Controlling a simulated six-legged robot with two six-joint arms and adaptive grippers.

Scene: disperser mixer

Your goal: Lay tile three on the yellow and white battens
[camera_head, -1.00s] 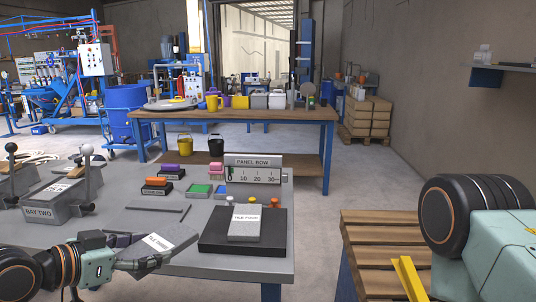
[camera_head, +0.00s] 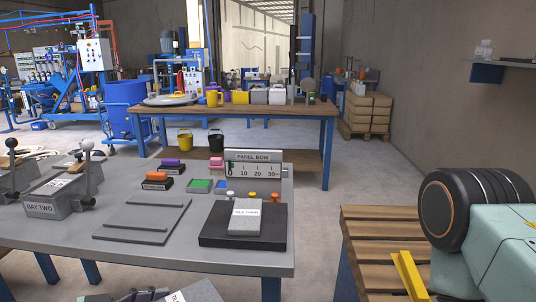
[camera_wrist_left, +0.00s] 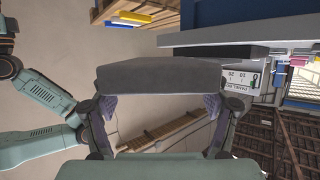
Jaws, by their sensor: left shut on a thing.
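My left gripper (camera_wrist_left: 160,108) is shut on tile three, a grey slab (camera_wrist_left: 160,76) held across its fingers in the left wrist view. In the head view only a corner of tile three (camera_head: 198,291) and its cut-off label show at the bottom edge, in front of the table. A yellow bar (camera_head: 408,276) stands out at the wooden bench on the right. In the wrist view a yellow strip (camera_wrist_left: 133,16) lies beside a blue one by wooden slats. My right gripper is out of view.
The grey table (camera_head: 150,258) carries a plate with two grey bars (camera_head: 150,218), tile four (camera_head: 258,217) on a black block, a panel bow gauge (camera_head: 253,165) and the bay two box (camera_head: 55,196). The wooden bench (camera_head: 370,240) stands right, across a gap.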

